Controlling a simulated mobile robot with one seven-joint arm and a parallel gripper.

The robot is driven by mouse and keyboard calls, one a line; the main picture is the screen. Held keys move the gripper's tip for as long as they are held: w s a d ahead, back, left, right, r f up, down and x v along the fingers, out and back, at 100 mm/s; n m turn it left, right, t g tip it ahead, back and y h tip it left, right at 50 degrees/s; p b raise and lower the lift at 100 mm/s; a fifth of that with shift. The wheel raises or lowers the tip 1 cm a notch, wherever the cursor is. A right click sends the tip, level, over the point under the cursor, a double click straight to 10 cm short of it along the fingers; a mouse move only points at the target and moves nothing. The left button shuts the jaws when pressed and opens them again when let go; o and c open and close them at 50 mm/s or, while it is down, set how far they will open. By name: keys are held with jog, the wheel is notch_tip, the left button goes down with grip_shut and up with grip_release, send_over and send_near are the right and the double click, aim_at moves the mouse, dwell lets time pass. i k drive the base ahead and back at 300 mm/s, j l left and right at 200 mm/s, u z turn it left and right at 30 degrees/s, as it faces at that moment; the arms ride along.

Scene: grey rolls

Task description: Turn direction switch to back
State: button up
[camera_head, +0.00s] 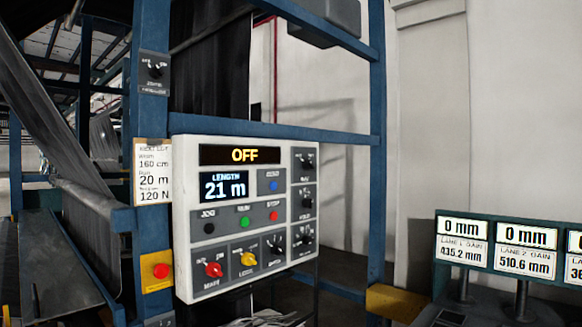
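A white control panel (183,215) is mounted on a blue frame left of centre. Its display (243,155) reads OFF, and a smaller length display (223,187) reads 21 m. Along its bottom row are a red knob (213,269), a yellow knob (248,259) and a black knob (276,246). Its right column holds an upper black knob (306,163), a middle one (306,197) and a lower one (304,236). Another black rotary switch (154,69) sits on the blue post above. The labels are too blurred to tell which is the direction switch. My gripper is not in view.
The panel also has black (209,228), green (244,222), red (273,215) and blue (274,186) buttons. A red button on a yellow box (158,282) is at lower left. Grey web and rollers (90,210) fill the left. Lane displays (525,249) stand at lower right.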

aim_at(307, 165)
jog(key=i+j+z, duration=0.1)
jog(key=i, duration=0.45)
jog(key=i+j, duration=0.25)
jog(key=i, duration=0.25)
jog(key=z, duration=0.05)
